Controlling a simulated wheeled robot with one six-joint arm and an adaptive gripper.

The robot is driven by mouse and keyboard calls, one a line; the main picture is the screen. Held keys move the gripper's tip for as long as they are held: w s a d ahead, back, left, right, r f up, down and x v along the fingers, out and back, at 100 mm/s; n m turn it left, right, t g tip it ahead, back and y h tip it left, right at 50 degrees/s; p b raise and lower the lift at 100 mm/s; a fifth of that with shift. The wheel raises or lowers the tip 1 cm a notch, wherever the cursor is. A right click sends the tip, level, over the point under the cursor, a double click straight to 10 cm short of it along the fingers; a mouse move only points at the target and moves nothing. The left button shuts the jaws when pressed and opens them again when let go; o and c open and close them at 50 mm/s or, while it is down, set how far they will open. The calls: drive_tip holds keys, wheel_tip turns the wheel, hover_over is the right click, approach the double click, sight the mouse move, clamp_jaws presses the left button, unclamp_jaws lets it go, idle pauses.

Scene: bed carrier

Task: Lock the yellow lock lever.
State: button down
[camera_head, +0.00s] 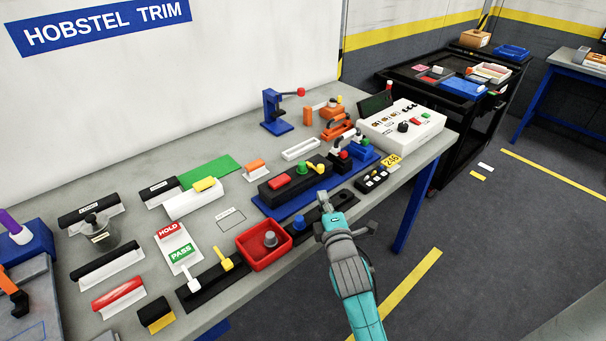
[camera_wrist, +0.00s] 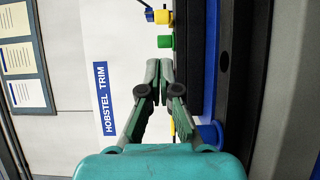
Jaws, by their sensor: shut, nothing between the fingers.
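My gripper (camera_head: 323,203) is shut and empty, at the table's front edge over the right end of a dark rail. In the wrist view, its closed fingers (camera_wrist: 159,75) hold nothing. A yellow lever (camera_head: 317,168) stands at the right of the black block on the blue base, beyond my gripper and apart from it. A yellow part also shows at the top of the wrist view (camera_wrist: 164,17). A second yellow lever-like piece (camera_head: 226,260) sits on a black strip at the front left. I cannot tell from its look which is the lock lever.
A green knob (camera_head: 302,168) and red button (camera_head: 279,182) share the block. A blue knob (camera_head: 299,222) and red tray (camera_head: 267,251) lie left of my gripper. A white control box (camera_head: 404,134) stands to the right.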

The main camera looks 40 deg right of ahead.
drive_tip(key=x, duration=1)
idle(0.3)
